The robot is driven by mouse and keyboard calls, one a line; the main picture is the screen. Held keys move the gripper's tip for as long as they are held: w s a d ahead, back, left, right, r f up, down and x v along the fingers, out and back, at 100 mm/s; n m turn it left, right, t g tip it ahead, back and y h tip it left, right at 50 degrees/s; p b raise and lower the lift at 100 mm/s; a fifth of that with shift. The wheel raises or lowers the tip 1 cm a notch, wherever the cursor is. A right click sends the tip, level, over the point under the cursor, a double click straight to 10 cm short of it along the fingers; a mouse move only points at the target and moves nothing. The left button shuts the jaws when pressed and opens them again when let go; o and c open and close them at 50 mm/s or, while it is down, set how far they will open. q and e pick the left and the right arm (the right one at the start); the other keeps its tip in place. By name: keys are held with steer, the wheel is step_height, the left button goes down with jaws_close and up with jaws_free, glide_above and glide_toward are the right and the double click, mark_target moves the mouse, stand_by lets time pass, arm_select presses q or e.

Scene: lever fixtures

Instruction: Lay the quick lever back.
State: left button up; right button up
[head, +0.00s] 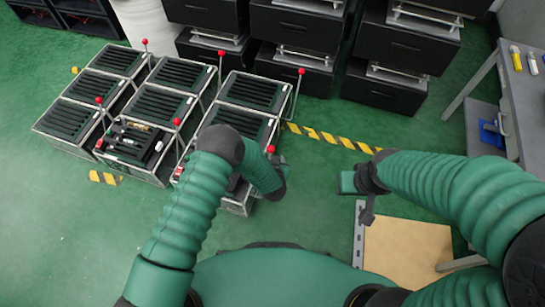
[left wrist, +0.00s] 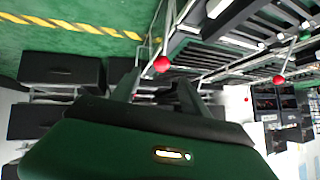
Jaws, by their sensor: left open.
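Several upright levers with red ball knobs stand along metal-framed racks of black slotted units; I cannot tell which is the quick lever. One red-knobbed lever (head: 270,149) is close beside my left gripper (head: 284,172) in the head view; another (head: 301,71) stands farther back. In the left wrist view, a red knob (left wrist: 162,64) appears just past and between the fingertips of my left gripper (left wrist: 155,82), which is open and empty. A second red knob (left wrist: 278,80) is to the right. My right gripper (head: 356,190) is over the floor, its jaw opening unclear.
The rack frame (head: 150,172) stands on a green floor beside yellow-black tape (head: 330,137). Black cabinets (head: 300,28) line the back. A grey table (head: 525,90) stands at right, and a tan board (head: 405,250) lies at front right. The floor at left front is clear.

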arm_select(q)
steer(key=p+v, duration=0.1)
steer(key=v, duration=0.5)
steer(key=shift+p, duration=0.35)
arm_select(e)
steer(key=v, duration=0.2)
steer(key=shift+w+r, duration=0.2)
steer(key=shift+r, duration=0.25)
